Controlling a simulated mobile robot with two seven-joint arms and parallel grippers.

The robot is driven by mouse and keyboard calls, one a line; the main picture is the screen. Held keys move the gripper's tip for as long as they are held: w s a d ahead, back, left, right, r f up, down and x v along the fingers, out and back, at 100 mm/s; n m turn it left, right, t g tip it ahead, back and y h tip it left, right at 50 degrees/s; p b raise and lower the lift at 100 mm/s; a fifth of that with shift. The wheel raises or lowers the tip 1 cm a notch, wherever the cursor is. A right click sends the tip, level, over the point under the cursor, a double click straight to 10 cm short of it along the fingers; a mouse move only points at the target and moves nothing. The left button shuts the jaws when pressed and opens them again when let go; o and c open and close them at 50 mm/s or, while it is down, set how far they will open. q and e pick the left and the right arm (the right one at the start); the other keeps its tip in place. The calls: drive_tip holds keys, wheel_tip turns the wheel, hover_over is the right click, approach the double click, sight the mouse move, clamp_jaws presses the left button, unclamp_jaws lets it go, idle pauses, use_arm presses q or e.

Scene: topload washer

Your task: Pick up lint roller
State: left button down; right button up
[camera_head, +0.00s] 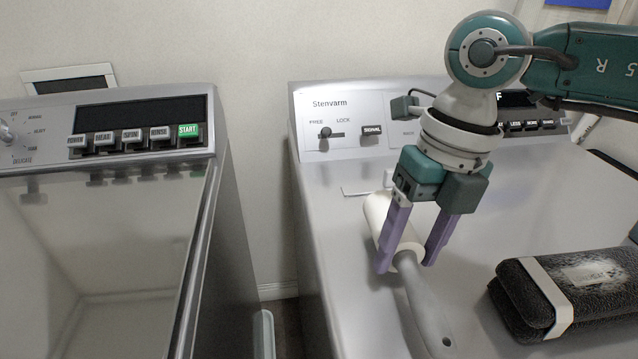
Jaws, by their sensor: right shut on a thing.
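The lint roller (425,306) has a white roll at its far end and a grey handle with a hole near its end, pointing toward the front. It is at the top of the right-hand washer (356,301). My right gripper (408,264) comes down from the upper right, its two purple fingers on either side of the roller near where roll and handle meet. It is shut on the lint roller. I cannot tell whether the roller touches the washer top. My left gripper is not in view.
A dark rolled bundle with a pale band (550,296) lies on the washer to the right. The washer's control panel (345,125) stands behind. A second machine (100,235) is at the left, across a narrow gap. The washer top left of the roller is clear.

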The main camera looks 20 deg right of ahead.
wheel_tip(320, 180, up, 18)
drive_tip(key=shift+r, duration=0.25)
